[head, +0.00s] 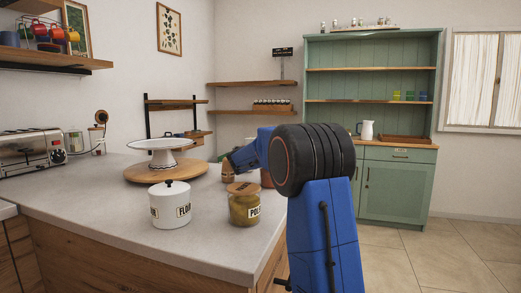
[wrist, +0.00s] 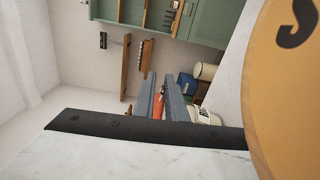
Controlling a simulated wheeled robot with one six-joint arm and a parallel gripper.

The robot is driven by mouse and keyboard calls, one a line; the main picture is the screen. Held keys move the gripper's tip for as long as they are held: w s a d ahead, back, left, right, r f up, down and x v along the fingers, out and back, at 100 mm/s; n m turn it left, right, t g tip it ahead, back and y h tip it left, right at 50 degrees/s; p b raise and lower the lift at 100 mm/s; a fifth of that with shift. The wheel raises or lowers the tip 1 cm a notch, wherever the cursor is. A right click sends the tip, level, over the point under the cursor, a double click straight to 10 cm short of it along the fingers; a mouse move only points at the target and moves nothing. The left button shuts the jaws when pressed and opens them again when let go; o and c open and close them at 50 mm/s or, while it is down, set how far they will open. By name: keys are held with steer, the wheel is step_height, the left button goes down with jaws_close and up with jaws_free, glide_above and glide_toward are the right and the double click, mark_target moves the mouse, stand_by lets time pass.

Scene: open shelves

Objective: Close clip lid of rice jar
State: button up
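No readable rice label shows in either view. A small clip-type jar (head: 97,146) stands at the back left of the counter, and a round orange-brown lid (head: 102,117) stands raised above it. I cannot tell whether it is the rice jar. My gripper (head: 229,166) is over the counter right of the cake stand, well apart from that jar, beside a small brown object (head: 228,174). In the wrist view my gripper (wrist: 166,100) has its two grey fingers apart. An orange-red thing shows between them, seemingly beyond, not clearly held.
The white flour jar (head: 170,206) and polenta jar (head: 244,206) stand at the counter front. The cake stand (head: 160,146) is on a round board. A toaster (head: 32,148) is left. A large tan disc (wrist: 290,80) with a black letter fills the wrist view's right edge.

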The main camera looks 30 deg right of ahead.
steer(key=shift+o, duration=0.5)
steer(key=v, duration=1.2)
